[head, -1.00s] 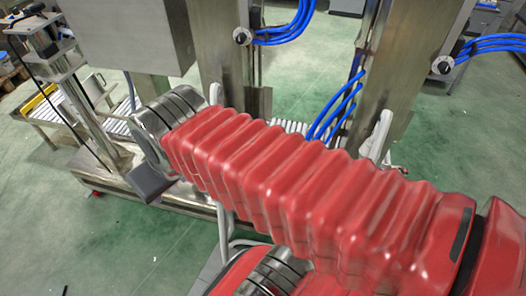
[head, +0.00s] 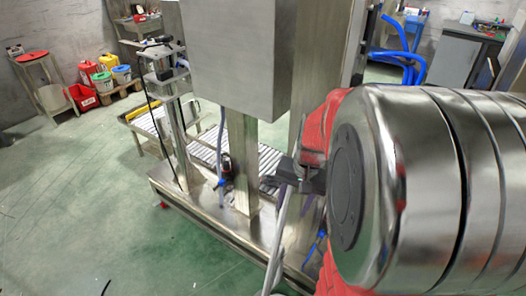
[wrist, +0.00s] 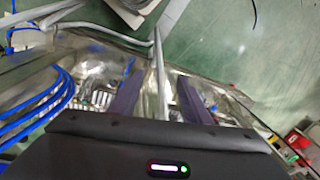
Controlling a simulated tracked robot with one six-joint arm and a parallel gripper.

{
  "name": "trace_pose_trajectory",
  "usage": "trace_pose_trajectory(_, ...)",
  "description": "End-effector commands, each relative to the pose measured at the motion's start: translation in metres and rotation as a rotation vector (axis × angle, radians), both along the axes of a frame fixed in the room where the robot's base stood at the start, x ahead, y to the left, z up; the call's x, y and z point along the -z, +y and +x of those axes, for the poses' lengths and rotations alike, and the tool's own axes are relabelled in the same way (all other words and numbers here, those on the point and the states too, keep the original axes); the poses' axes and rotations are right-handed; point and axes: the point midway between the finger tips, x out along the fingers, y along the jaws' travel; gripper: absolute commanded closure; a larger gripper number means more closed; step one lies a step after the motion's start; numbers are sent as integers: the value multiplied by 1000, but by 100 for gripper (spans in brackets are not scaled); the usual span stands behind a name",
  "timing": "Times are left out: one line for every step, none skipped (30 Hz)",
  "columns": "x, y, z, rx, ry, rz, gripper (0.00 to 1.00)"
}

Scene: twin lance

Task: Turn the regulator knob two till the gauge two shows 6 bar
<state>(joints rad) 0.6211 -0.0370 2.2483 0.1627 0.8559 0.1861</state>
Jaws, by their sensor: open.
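A small dark regulator-like unit with a red part (head: 226,165) and a blue fitting sits low by the machine's front post in the head view. I cannot tell whether it is regulator two; no gauge dial or reading is legible. My gripper (head: 300,175) is a dark shape right of that post, partly hidden by my large silver arm joint. In the wrist view my gripper (wrist: 158,98) has its two purple-grey fingers apart, with a pale tube or bar showing between them. I see no knob held between the fingers.
A steel cabinet (head: 237,60) hangs above the machine's steel base (head: 195,215). Blue hoses (head: 400,62) run at the upper right and also show at the left in the wrist view (wrist: 45,105). Coloured canisters (head: 103,78) stand far left. Green floor (head: 90,210) is open at left.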

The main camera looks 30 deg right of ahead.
Motion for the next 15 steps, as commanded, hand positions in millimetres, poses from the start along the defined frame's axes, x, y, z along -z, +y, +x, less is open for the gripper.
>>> trace_pose_trajectory(9, -12, 1, 57, 9, 21, 56)
trace_pose_trajectory(13, -19, 2, 89, 13, 31, 56)
trace_pose_trajectory(20, -28, 3, 134, 17, 46, 56)
trace_pose_trajectory(24, -35, 4, 168, 20, 57, 56)
trace_pose_trajectory(29, -41, 4, 204, 23, 70, 56)
trace_pose_trajectory(35, -50, 5, 251, 27, 84, 56)
trace_pose_trajectory(40, -57, 5, 287, 30, 96, 56)
trace_pose_trajectory(45, -64, 6, 324, 32, 108, 56)
trace_pose_trajectory(52, -73, 6, 374, 35, 122, 56)
trace_pose_trajectory(57, -80, 6, 412, 38, 134, 56)
trace_pose_trajectory(62, -87, 6, 451, 39, 145, 56)
trace_pose_trajectory(69, -97, 6, 504, 41, 160, 56)
trace_pose_trajectory(75, -104, 6, 543, 42, 171, 56)
trace_pose_trajectory(81, -111, 6, 585, 43, 183, 56)
trace_pose_trajectory(88, -120, 5, 640, 46, 198, 56)
